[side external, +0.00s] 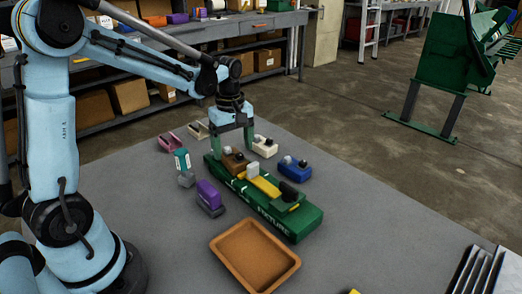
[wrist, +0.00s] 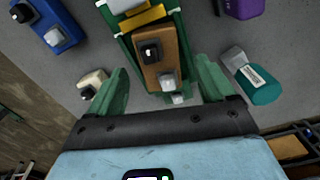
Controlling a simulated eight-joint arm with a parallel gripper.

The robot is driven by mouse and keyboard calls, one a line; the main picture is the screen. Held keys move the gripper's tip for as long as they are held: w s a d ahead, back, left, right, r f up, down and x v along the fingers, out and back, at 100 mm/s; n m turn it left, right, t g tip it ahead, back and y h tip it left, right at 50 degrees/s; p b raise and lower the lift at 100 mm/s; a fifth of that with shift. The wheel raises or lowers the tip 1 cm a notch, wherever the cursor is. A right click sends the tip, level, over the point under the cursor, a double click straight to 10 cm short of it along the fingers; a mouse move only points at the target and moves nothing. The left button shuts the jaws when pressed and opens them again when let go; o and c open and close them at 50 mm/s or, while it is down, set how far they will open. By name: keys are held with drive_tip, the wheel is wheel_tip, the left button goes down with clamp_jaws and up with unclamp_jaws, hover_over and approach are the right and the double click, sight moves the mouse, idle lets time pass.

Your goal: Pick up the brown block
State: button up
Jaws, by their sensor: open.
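The brown block (side external: 236,164) sits at the far end of the green fixture (side external: 305,222). In the wrist view the brown block (wrist: 161,50) carries a dark knob and a pale grey knob on top. My gripper (side external: 232,150) is over that end of the fixture, pointing down. In the wrist view my gripper (wrist: 161,75) is open, with one green finger on each side of the block's near end and visible gaps to both. Nothing is held. Finger height relative to the block is hard to tell.
A yellow piece (side external: 266,188) and a pale grey block (side external: 253,170) are beside the brown block on the fixture. Blue (side external: 294,170), cream (side external: 265,147), purple (side external: 209,198) and teal (side external: 182,162) pieces stand around it. A brown tray (side external: 231,271) lies in front. The table's right side is mostly clear.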

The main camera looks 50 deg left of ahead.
sight(234, 156)
drive_tip(key=shift+a+f, duration=0.1)
drive_tip(key=shift+f, duration=1.55)
drive_tip(key=shift+c, duration=0.5)
drive_tip(key=c, duration=1.3)
drive_tip(key=shift+r, duration=0.1)
drive_tip(key=shift+c, duration=0.2)
